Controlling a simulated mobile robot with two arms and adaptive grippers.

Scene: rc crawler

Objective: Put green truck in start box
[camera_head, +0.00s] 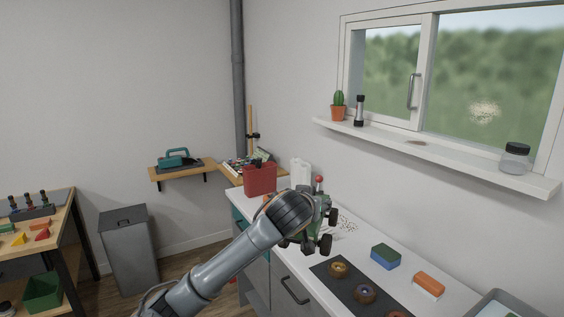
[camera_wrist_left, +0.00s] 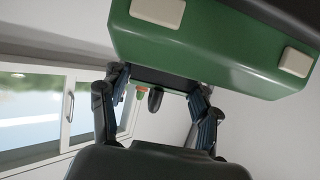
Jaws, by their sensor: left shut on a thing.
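The green truck (camera_head: 318,222) is held above the white counter, tilted, with its dark wheels and a red knob on top showing in the head view. In the left wrist view its green body (camera_wrist_left: 215,45) with pale patches fills the top. My left gripper (camera_wrist_left: 158,86) is shut on the truck, a finger on either side. In the head view my left arm comes up from the bottom and its wrist hides the fingers and part of the truck. I cannot pick out a marked start box. My right gripper is not in view.
The counter bears a dark mat (camera_head: 330,286) with several round parts, a green-and-blue block (camera_head: 385,257), an orange-and-white block (camera_head: 428,285) and a grey tray (camera_head: 493,305). A red can (camera_head: 260,180) stands behind. A windowsill (camera_head: 440,158) juts out above.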

